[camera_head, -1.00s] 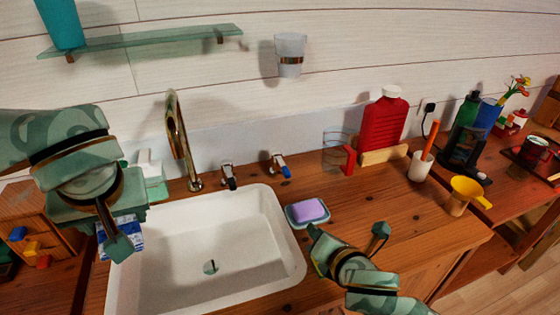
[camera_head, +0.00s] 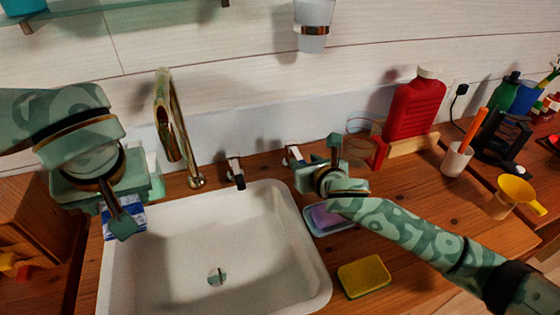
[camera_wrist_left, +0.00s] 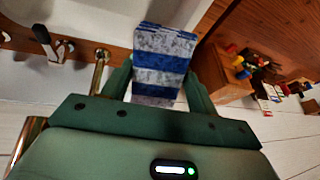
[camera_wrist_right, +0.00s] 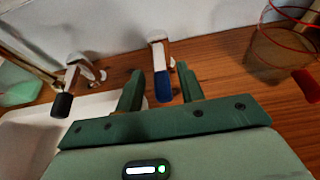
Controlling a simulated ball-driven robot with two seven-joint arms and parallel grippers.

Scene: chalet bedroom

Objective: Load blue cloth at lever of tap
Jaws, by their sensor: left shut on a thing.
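The blue and white striped cloth (camera_head: 136,217) is in my left gripper (camera_head: 122,212), left of the sink; its folded end shows between the fingers in the left wrist view (camera_wrist_left: 163,62). The gold tap (camera_head: 172,130) stands behind the sink. Right of it are a black-tipped lever (camera_head: 239,180) and a blue-tipped lever (camera_head: 293,154), the latter partly hidden by my right gripper (camera_head: 319,163). In the right wrist view the blue lever tip (camera_wrist_right: 163,87) lies between my open right fingers, with gaps on both sides.
The white sink (camera_head: 215,245) fills the front middle. A purple soap in its dish (camera_head: 325,220) is partly under my right arm. A yellow sponge (camera_head: 364,277), red bottle (camera_head: 412,108), clear cup (camera_head: 362,128) and white cup with an orange stick (camera_head: 456,160) stand to the right.

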